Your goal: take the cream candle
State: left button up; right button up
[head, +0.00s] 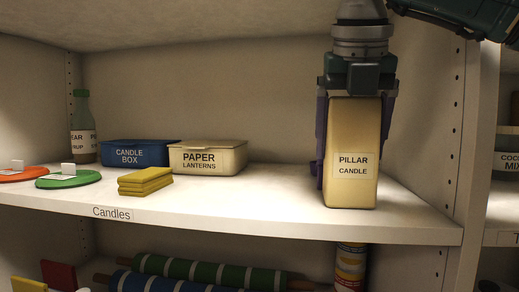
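The cream candle (353,192), a tall square block labelled "PILLAR CANDLE", stands upright at the right of the shelf, near its front edge. My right gripper (350,140) comes down from above over its top. One dark purple finger runs down along the candle's left side. The other shows only near the top right corner, and the rest of it is hidden. I cannot tell whether the fingers press on the candle. My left gripper is out of view.
A cream paper lanterns box (208,158), a blue candle box (135,153), yellow blocks (145,182), a green disc (68,179), an orange disc (20,175) and a bottle (82,128) stand left. The shelf's right wall (432,130) is close to the candle.

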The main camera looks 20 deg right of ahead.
grip_shut()
jog(key=shift+r, duration=0.1)
dwell(0.4)
